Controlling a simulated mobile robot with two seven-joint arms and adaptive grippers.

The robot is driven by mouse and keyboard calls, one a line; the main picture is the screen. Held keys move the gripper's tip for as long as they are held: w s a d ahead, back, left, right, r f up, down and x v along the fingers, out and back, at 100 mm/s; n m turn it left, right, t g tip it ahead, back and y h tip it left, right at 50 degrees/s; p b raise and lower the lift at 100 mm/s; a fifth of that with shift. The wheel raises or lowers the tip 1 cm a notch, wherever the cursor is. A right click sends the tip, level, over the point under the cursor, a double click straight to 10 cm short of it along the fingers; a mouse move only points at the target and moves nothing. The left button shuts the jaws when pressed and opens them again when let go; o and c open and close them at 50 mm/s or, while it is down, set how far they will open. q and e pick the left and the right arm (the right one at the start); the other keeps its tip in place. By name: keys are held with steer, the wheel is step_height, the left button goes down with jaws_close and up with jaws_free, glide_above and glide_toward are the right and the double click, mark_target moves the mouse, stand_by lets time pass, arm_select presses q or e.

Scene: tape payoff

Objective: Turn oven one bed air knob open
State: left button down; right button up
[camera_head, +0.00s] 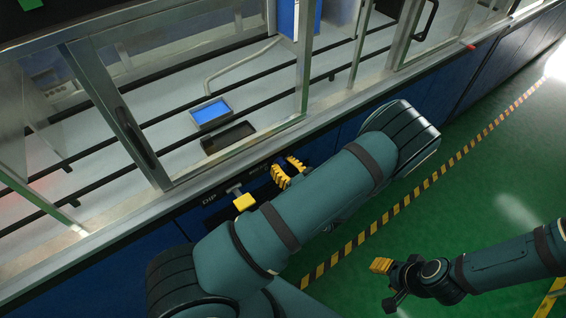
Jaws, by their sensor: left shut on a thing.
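My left gripper (288,171) has yellow ridged fingertips and is at the blue front panel below the glass cabinet, right of the DIP label. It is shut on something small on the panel. The thing between the fingers is mostly hidden, and I cannot read its label or tell its turn angle. A yellow block (244,203) beside a small grey T-shaped handle (235,188) shows just left of the gripper. My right gripper (382,266), with a yellow fingertip, hangs over the green floor, away from the panel; whether it is open cannot be told.
The glass cabinet (288,133) has a metal-framed front ledge above the panel. Inside are a blue-screened device (211,113) and a dark tray (228,137). A yellow-black striped line (408,199) crosses the green floor. The floor around the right gripper is clear.

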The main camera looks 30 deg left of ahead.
arm_select(q)
steer(key=m+p, duration=0.1)
steer(key=m, duration=0.3)
steer(key=shift+r+p, duration=0.15)
steer(key=shift+p, duration=0.25)
steer(key=m+p, duration=0.1)
steer(key=m, duration=0.1)
steer(key=shift+m, duration=0.4)
steer(key=m+p, duration=0.1)
steer(key=m, duration=0.3)
steer(key=shift+m+t+p, duration=0.3)
steer(key=shift+t, duration=0.1)
steer(key=shift+m+p, duration=0.4)
steer(key=shift+m, duration=1.2)
steer(key=c, duration=0.6)
jaws_free()
steer(key=shift+f, duration=0.2)
steer(key=shift+c, duration=0.2)
